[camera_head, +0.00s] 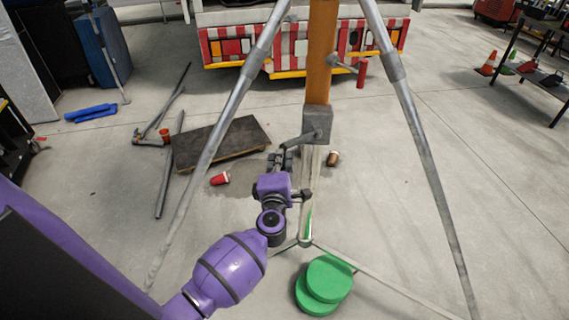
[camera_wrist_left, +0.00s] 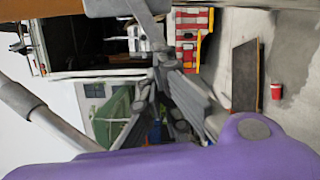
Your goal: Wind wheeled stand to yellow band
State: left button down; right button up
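The wheeled stand stands in front of me, with grey legs (camera_head: 415,125) spread wide and an orange column (camera_head: 320,55) rising out of the top of the picture. A grey block (camera_head: 317,123) sits at the column's lower end, with a crank handle (camera_head: 297,142) reaching left from it. My left gripper (camera_head: 285,155) is at the handle's end. In the left wrist view its fingers (camera_wrist_left: 158,78) come together around the end of the crank (camera_wrist_left: 147,18), and they look shut on it. I cannot make out a separate yellow band. My right gripper is out of view.
Green round weights (camera_head: 325,282) lie at the stand's base. A low wheeled board (camera_head: 222,142), a red cup (camera_head: 220,178) and poles (camera_head: 168,175) lie left. A red-and-white striped truck rear (camera_head: 230,45) stands behind. The floor to the right is mostly clear.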

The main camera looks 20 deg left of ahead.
pick_arm(q)
jog(key=shift+y, duration=0.3)
jog(key=r, duration=0.8)
jog(key=shift+w+d, duration=0.2)
jog(key=shift+d, duration=0.05)
jog(key=shift+w+d+f, duration=0.1)
jog(key=shift+d+f, duration=0.05)
jog(key=shift+d, duration=0.1)
jog(key=c, duration=1.4)
grip_release()
jog(key=shift+o, duration=0.2)
jog(key=v, duration=1)
